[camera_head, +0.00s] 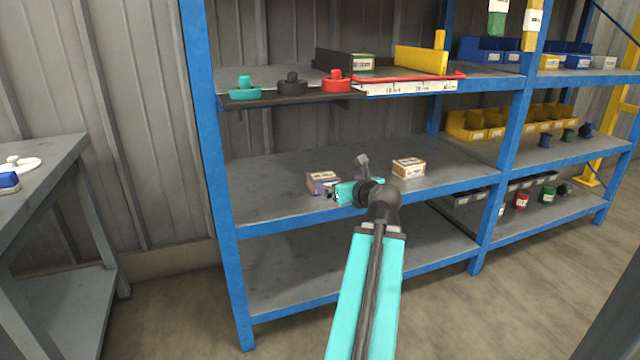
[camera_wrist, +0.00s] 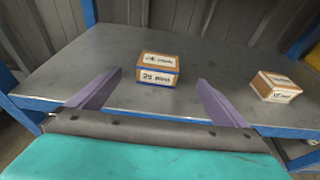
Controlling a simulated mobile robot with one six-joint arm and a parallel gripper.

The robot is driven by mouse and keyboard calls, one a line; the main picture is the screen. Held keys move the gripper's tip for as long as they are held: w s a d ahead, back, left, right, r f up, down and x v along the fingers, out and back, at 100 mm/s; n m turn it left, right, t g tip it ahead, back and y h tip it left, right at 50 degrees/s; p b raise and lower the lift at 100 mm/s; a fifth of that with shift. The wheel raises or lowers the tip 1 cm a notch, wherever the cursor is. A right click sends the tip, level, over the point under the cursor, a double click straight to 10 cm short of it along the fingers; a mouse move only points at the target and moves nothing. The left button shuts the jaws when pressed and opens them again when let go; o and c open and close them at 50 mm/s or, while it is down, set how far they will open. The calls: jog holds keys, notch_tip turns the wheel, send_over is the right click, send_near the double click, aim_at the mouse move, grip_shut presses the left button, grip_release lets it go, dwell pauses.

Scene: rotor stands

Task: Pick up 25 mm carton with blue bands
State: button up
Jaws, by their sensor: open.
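The carton with blue bands (camera_wrist: 158,69) is a small brown box with white labels, one reading "25" and more, and a blue band along its lower edge. It stands upright on the middle grey shelf. In the head view this carton (camera_head: 322,177) is partly hidden by my gripper (camera_head: 330,191). In the wrist view my gripper (camera_wrist: 159,77) is open and empty. Its two purple fingers point toward the carton, one to each side of it in the picture. The carton appears beyond the fingertips; I cannot tell the exact gap.
A second brown and white carton (camera_wrist: 275,87) stands to the right on the same shelf (camera_wrist: 90,52). It also shows in the head view (camera_head: 408,168). A blue upright (camera_head: 225,240) is at the left. The shelf above holds coloured knobs, a red-edged tray and a yellow block (camera_head: 420,60).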

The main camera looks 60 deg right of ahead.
aim_at(324, 176)
jog(key=shift+w+d+r+p, duration=0.2)
jog(key=shift+w+p, duration=0.1)
jog(key=shift+p, duration=0.8)
jog(key=p, duration=0.3)
jog(key=shift+w+d+f, duration=0.1)
jog(key=shift+w+d, duration=0.15)
jog(key=shift+w, duration=0.1)
jog(key=w+p, duration=0.1)
jog(key=p, duration=0.6)
jog(key=shift+d+f, duration=0.35)
jog(key=shift+f, duration=0.05)
jog(key=b+x, duration=0.1)
jog(key=x, duration=0.1)
jog(key=shift+w+d+f, duration=0.25)
jog(key=shift+f, duration=0.05)
jog(key=shift+b+x, duration=0.55)
jog(key=shift+x, duration=0.95)
jog(key=shift+b+x, duration=1.35)
jog(key=shift+x, duration=1.25)
jog(key=shift+r, duration=0.2)
